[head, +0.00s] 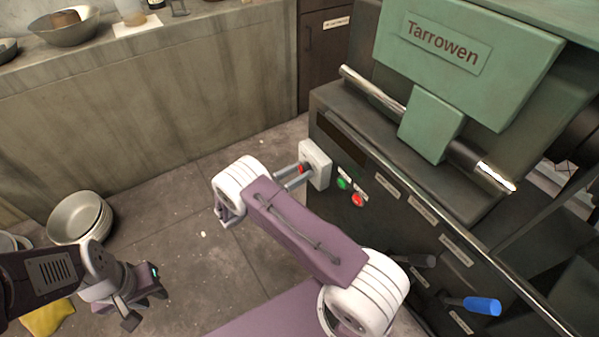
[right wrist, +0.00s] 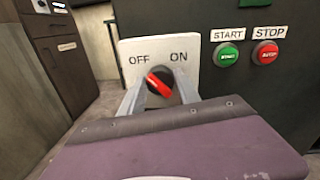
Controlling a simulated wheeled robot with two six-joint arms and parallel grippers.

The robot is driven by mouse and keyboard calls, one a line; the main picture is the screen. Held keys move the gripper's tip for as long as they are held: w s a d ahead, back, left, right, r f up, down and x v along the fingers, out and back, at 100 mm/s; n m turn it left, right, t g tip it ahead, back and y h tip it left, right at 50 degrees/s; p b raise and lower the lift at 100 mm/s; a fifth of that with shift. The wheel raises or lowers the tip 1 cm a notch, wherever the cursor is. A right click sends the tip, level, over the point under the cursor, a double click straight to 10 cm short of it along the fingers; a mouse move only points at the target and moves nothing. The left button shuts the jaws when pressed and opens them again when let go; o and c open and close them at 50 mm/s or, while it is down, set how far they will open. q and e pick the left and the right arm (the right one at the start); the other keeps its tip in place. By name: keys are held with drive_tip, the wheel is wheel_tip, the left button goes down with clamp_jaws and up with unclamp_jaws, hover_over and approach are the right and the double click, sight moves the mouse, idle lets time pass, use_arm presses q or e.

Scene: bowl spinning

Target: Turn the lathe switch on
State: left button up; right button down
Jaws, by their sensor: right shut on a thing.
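The lathe switch is a pale box (head: 319,160) on the left end of the lathe's dark front. Its knob (right wrist: 160,84) is black with a red bar, between the printed OFF at left and ON at right. The bar slants from upper left to lower right. My right gripper (head: 292,174) is shut on the knob, one grey finger on each side in the right wrist view (right wrist: 160,92). My left gripper (head: 142,305) hangs at the lower left of the head view, away from the lathe; its finger gap is unclear.
A green START button (right wrist: 229,55) and a red STOP button (right wrist: 265,53) sit right of the switch. A blue-handled lever (head: 482,306) projects from the lathe front. Stacked bowls (head: 80,217) stand at left. The floor between is clear.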

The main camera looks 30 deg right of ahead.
drive_tip(key=shift+f+m+g+h+b, duration=0.15)
drive_tip(key=shift+m+b, duration=0.4)
drive_tip(key=shift+m, duration=2.45)
drive_tip(key=shift+m+g+h+b, duration=0.25)
drive_tip(key=shift+m+b, duration=0.25)
drive_tip(key=shift+m, duration=2.5)
drive_tip(key=shift+f+m+g+h+b, duration=0.15)
drive_tip(key=shift+m+b, duration=0.4)
drive_tip(key=shift+m, duration=2.45)
drive_tip(key=c, duration=0.9)
unclamp_jaws()
drive_tip(key=a, duration=0.6)
drive_tip(key=a+p, duration=0.1)
drive_tip(key=a, duration=0.2)
drive_tip(key=shift+s+f, duration=0.3)
drive_tip(key=shift+s, duration=0.1)
